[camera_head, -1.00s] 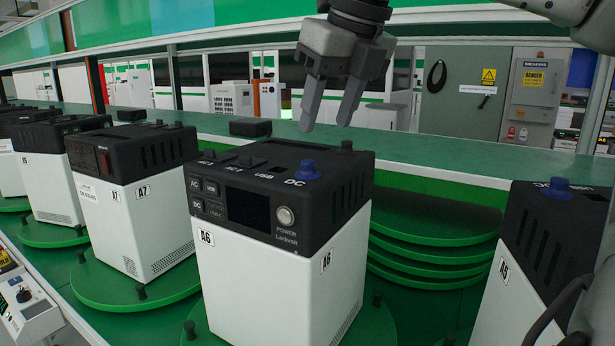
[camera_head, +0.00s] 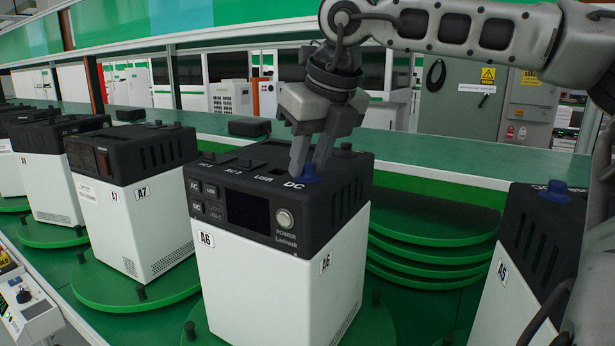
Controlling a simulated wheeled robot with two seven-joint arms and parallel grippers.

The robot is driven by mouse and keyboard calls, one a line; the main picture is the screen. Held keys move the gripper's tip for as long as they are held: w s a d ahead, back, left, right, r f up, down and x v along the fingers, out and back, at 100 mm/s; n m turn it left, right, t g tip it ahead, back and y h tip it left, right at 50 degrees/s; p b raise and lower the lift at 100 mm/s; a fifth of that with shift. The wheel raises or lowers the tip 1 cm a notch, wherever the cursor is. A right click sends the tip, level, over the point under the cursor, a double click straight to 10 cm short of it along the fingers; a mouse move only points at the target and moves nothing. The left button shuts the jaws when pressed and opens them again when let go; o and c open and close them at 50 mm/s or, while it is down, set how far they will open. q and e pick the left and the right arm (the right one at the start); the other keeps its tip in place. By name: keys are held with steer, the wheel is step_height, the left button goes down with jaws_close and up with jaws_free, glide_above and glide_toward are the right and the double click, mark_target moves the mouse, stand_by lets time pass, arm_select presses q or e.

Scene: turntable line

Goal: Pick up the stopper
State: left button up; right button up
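The blue stopper (camera_head: 309,174) sits by the DC label on the black top of the white box marked A6 (camera_head: 250,285). My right gripper (camera_head: 309,168) reaches down from above, its fingertips at the stopper and partly hiding it. The fingers stand a little apart with blue showing between and below them. I cannot tell whether they press on the stopper. A similar blue stopper (camera_head: 553,191) is on the box at the right edge. My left gripper is not in view.
Box A7 (camera_head: 150,215) and other similar boxes stand on green turntables to the left. Stacked green discs (camera_head: 430,255) lie right of box A6. A green shelf (camera_head: 440,160) runs behind, with a small black block (camera_head: 249,127) on it.

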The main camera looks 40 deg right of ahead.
jaws_close()
steer(key=shift+r, duration=0.7)
steer(key=s+a+r+b, duration=0.2)
steer(key=s+a+r, duration=0.1)
steer(key=s+r, duration=0.8)
steer(key=shift+s+a+r, duration=0.3)
steer(key=shift+s, duration=0.95)
